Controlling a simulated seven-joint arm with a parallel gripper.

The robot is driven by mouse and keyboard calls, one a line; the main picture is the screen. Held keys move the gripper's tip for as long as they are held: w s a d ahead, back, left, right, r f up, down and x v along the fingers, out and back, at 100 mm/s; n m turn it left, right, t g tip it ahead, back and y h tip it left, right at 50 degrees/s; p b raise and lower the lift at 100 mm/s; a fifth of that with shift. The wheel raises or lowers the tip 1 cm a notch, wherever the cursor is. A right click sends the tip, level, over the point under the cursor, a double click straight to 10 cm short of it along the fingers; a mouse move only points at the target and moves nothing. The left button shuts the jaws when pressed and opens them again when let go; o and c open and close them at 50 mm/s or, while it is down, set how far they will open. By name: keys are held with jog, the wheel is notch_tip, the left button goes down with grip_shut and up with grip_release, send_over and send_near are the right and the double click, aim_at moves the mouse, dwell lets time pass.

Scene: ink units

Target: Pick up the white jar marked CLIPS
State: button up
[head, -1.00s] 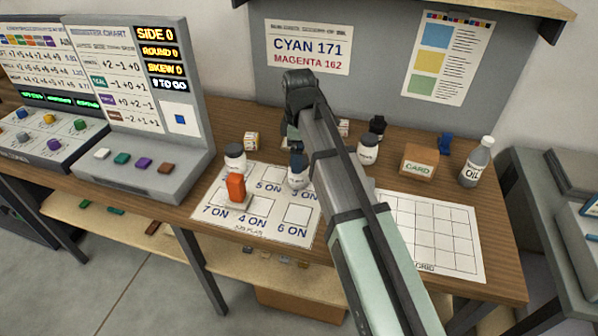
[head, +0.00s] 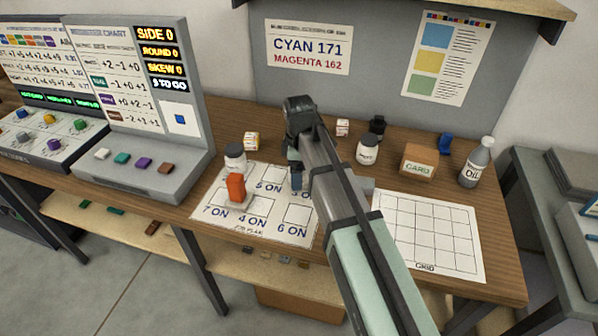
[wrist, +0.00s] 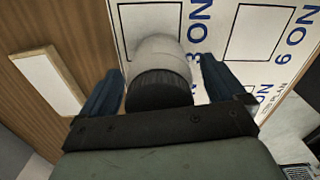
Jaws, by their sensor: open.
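In the wrist view, a white jar with a black lid (wrist: 163,57) stands upright on the white printed sheet (head: 210,196), near the "3 ON" mark. My gripper (wrist: 162,72) is open, with its blue fingers on either side of this jar. I cannot tell whether they touch it. The label is out of sight in the wrist view. In the head view my gripper (head: 297,179) hides most or all of this jar.
An orange-red block (head: 236,188) stands on the sheet, left of my gripper. A small box (head: 251,141) and a CARD box (head: 418,161) are on the bench, with an OIL bottle (head: 476,163) at right. A grid sheet (head: 428,232) is clear. A console (head: 150,130) bounds the left.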

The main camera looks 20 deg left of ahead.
jog(key=shift+c, duration=0.5)
jog(key=c, duration=1.1)
jog(key=shift+r, duration=0.15)
